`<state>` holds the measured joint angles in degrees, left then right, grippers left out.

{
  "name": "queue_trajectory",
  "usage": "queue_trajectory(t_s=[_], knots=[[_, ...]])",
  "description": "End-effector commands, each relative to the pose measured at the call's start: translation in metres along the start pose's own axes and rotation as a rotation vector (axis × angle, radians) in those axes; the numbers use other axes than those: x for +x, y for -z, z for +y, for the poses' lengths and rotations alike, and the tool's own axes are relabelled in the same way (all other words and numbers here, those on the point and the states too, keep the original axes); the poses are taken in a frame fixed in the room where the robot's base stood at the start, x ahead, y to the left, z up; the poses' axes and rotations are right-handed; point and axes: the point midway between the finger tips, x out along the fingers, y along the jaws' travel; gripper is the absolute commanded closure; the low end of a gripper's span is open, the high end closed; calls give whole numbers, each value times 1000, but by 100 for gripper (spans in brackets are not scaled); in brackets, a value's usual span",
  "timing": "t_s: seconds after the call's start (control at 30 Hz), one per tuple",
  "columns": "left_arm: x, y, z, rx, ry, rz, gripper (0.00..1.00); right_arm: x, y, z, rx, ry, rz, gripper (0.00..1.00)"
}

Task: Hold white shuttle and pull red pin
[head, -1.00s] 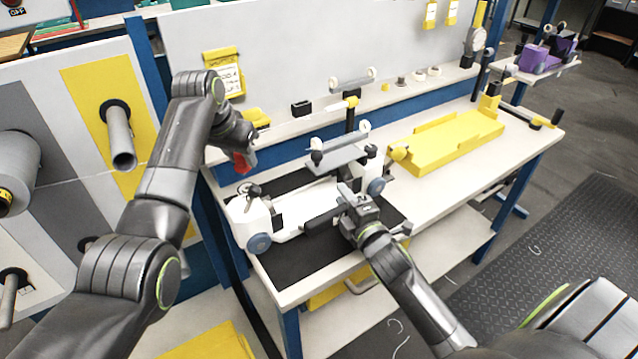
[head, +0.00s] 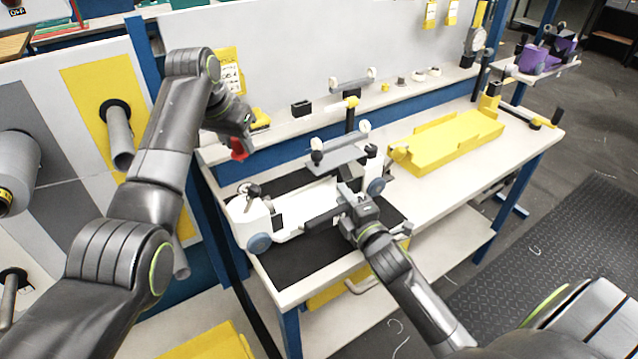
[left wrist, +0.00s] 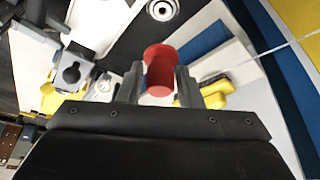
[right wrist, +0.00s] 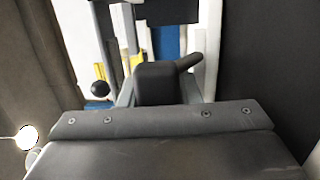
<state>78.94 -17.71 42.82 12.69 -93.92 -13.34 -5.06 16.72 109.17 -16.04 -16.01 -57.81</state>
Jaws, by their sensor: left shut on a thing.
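The white shuttle (head: 300,205) lies on the dark mat of the bench, with a white block at each end and a black handle (right wrist: 158,84) on its near side. My right gripper (head: 345,210) is at this handle, and its fingers are on both sides of it in the right wrist view. The red pin (left wrist: 160,70) is between the fingers of my left gripper (left wrist: 160,85), which is shut on it. In the head view the red pin (head: 238,148) hangs in the air, beyond the shuttle's left end and clear of it.
A grey plate with rollers (head: 340,155) stands just behind the shuttle. A yellow tray (head: 445,142) lies to the right on the white bench. Small parts line the back shelf. A panel with rolls (head: 118,135) stands at the left near my left arm.

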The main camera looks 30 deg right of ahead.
Motion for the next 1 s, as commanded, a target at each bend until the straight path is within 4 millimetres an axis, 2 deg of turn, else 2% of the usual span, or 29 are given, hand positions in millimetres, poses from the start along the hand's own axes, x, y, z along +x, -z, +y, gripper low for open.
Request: queue_trajectory(t_s=[0.03, 0.17, 0.43, 0.57, 0.67, 1.0], knots=[[0, 0, 0, 0, 0, 0, 100, -1, 0, -2, 1, 5, -2, 63], [0, 0, 0, 0, 0, 0, 100, 0, 0, -2, 0, 3, -1, 46], [0, 0, 0, 0, 0, 0, 100, 0, 0, 0, 0, 0, 0, 46], [0, 0, 0, 0, 0, 0, 100, -7, 0, -1, 0, 2, 0, 46], [0, 0, 0, 0, 0, 0, 100, -20, 0, -1, 1, 2, 0, 46], [0, 0, 0, 0, 0, 0, 100, -85, 0, -2, 1, 4, -1, 46]])
